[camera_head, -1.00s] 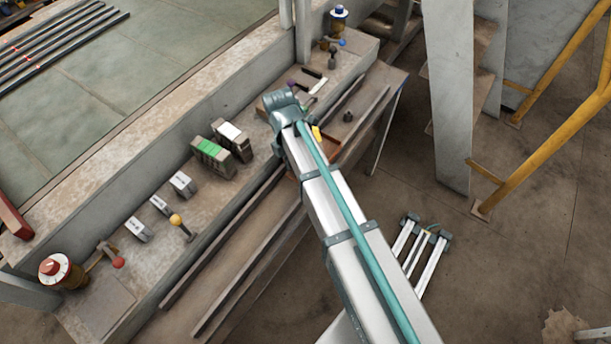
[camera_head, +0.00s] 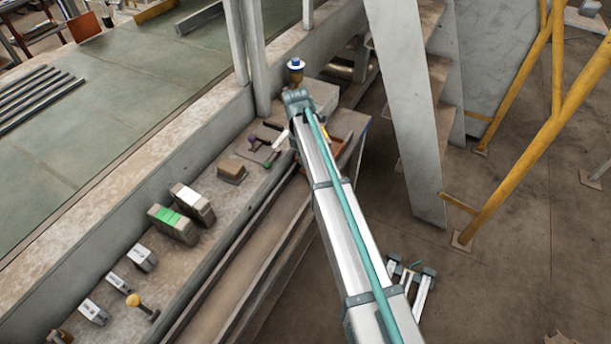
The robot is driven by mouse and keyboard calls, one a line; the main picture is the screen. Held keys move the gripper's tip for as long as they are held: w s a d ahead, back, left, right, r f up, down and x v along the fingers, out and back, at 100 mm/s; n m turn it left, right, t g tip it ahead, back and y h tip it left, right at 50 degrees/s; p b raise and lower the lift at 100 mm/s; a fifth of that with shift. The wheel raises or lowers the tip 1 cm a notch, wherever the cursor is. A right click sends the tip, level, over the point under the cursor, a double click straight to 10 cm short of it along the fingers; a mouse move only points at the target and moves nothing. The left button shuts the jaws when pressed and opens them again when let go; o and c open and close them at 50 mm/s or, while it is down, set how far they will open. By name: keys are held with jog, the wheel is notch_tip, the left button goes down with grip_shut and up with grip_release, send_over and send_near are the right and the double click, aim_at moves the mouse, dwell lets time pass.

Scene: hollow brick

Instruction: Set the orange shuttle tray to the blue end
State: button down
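An orange-brown piece that looks like the shuttle tray (camera_head: 345,138) shows just right of my arm's far bend, near the far end of the long brown rail bench (camera_head: 250,290). My arm covers part of it. A small blue patch (camera_head: 366,124) shows at the far right corner of the bench, close beyond the tray; whether they touch cannot be told. My gripper is hidden behind my arm, so its fingers and any hold on the tray do not show.
A grey pillar (camera_head: 405,110) and yellow frame (camera_head: 530,140) stand right.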

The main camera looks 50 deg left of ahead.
jog(key=w+a, duration=0.1)
jog(key=w, duration=0.2)
jog(key=w+a, duration=0.1)
jog(key=w, duration=0.1)
jog(key=w+a, duration=0.2)
jog(key=w, duration=0.1)
jog(key=shift+w+a, duration=0.1)
jog(key=shift+w, duration=0.2)
jog(key=shift+w+r, duration=0.1)
jog(key=shift+a, duration=0.1)
jog(key=c, duration=0.8)
grip_release()
jog(key=shift+w, duration=0.1)
jog(key=r, duration=0.4)
jog(key=a+r, duration=0.1)
jog(key=r, duration=0.2)
jog(key=a+r, duration=0.1)
jog(key=r, duration=0.3)
jog(key=shift+s+r, duration=0.35)
